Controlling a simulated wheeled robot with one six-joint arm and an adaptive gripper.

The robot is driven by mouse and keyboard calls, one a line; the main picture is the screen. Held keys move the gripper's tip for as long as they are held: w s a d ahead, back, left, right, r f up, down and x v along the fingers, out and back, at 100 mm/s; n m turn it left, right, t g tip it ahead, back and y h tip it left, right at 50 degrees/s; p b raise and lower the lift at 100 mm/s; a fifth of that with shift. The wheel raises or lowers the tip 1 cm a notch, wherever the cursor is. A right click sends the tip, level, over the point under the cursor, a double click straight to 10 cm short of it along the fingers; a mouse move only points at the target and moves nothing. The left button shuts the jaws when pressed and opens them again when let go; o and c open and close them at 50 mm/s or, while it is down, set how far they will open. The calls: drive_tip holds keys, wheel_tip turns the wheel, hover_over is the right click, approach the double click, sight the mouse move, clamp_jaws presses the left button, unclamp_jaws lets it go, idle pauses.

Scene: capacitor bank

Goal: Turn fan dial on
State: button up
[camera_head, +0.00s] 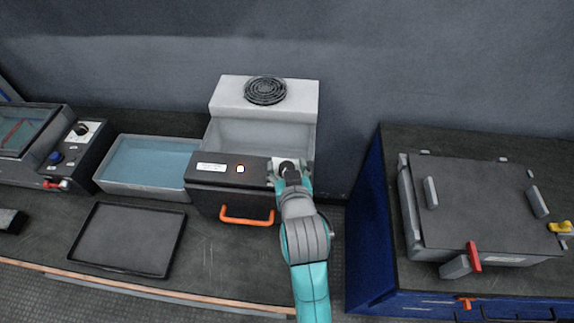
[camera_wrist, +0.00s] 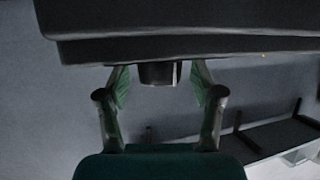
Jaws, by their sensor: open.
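The fan unit is a grey-white housing (camera_head: 223,90) with a round black fan grille (camera_head: 265,91) on top and a dark front box (camera_head: 205,183). My gripper (camera_head: 291,178) is at the right end of that box, by a white plate, and covers most of the dial area in the head view. In the wrist view, a short dark dial (camera_wrist: 158,74) juts from the dark panel (camera_wrist: 200,48). My gripper's two fingers (camera_wrist: 160,86) are open, one on each side of the dial, with a visible gap on both sides.
An orange handle (camera_head: 247,220) is on the front box, left of my arm. A blue-lined basin (camera_head: 148,187) and a black tray (camera_head: 128,238) lie to the left. A control panel (camera_head: 75,142) stands at the far left. A blue cabinet (camera_head: 370,235) with a grey box (camera_head: 470,200) is at the right.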

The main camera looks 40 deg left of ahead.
drive_tip(key=shift+w+a+f, duration=0.1)
drive_tip(key=shift+w+a, duration=0.1)
drive_tip(key=c, duration=1.2)
drive_tip(key=shift+o, duration=0.2)
drive_tip(key=shift+m, duration=0.3)
drive_tip(key=shift+m+t+h, duration=0.5)
drive_tip(key=shift+t+h, duration=0.1)
drive_tip(key=shift+h, duration=0.1)
drive_tip(key=o, duration=1.2)
drive_tip(key=shift+c, duration=0.2)
